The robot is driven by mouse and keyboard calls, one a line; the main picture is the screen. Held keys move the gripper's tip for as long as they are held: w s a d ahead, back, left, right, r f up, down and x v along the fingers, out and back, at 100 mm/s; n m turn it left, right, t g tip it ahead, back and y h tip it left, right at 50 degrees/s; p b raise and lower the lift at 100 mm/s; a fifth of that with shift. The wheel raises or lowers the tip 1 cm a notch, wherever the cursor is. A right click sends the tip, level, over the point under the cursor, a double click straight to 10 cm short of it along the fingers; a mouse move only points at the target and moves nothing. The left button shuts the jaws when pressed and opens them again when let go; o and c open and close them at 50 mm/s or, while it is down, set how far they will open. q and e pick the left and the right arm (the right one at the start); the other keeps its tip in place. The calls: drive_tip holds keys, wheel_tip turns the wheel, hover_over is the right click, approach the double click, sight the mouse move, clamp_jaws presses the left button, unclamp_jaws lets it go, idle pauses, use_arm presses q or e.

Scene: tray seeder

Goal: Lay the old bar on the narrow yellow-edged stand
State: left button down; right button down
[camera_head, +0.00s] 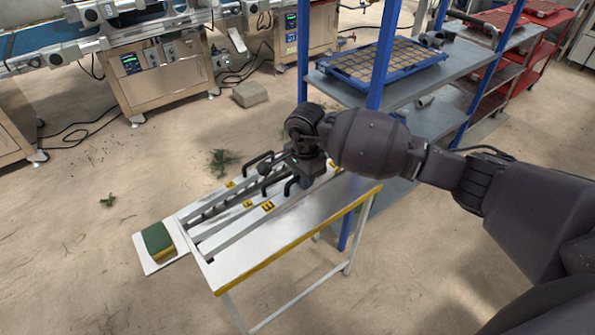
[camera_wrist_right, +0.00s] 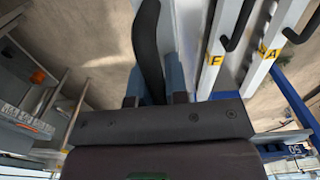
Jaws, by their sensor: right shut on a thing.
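The narrow yellow-edged stand (camera_head: 285,233) is a white table in the middle of the head view. Long pale bars (camera_head: 240,236) with black handles and yellow letter tags lie along it. My right gripper (camera_head: 303,183) is low over the stand's far part. In the right wrist view its blue-sided fingers (camera_wrist_right: 154,88) are shut on a black curved handle (camera_wrist_right: 149,40). Most of the bar under that handle is hidden, so I cannot tell whether it touches the stand. Two tagged bars (camera_wrist_right: 219,50) lie beside it in that view. My left gripper is out of view.
A blue-posted shelf (camera_head: 372,60) with a seed tray (camera_head: 437,57) stands close behind my right arm. A green and yellow sponge (camera_head: 157,238) lies on a white board at the stand's left end. Steel machines (camera_head: 160,75) stand at the back left.

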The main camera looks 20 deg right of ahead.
sight(302, 195)
drive_tip(key=shift+w+a+m, duration=0.1)
drive_tip(key=shift+w+m, duration=0.3)
drive_tip(key=shift+s+f+b, duration=0.1)
drive_tip(key=shift+f+b, duration=0.35)
drive_tip(key=shift+f, duration=0.25)
wheel_tip(302, 195, down, 2)
drive_tip(key=shift+b, duration=0.45)
drive_tip(key=shift+f+b, duration=0.3)
drive_tip(key=shift+f, duration=0.35)
drive_tip(key=shift+f+b, duration=0.6)
drive_tip(key=shift+f, duration=0.65)
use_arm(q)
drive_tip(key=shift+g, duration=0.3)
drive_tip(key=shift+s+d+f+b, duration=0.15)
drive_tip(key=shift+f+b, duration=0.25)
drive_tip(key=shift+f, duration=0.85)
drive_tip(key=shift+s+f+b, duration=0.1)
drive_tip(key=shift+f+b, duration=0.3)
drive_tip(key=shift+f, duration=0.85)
use_arm(e)
drive_tip(key=shift+f, duration=1.6)
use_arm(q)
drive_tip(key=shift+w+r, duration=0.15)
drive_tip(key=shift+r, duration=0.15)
use_arm(e)
drive_tip(key=shift+s, duration=0.4)
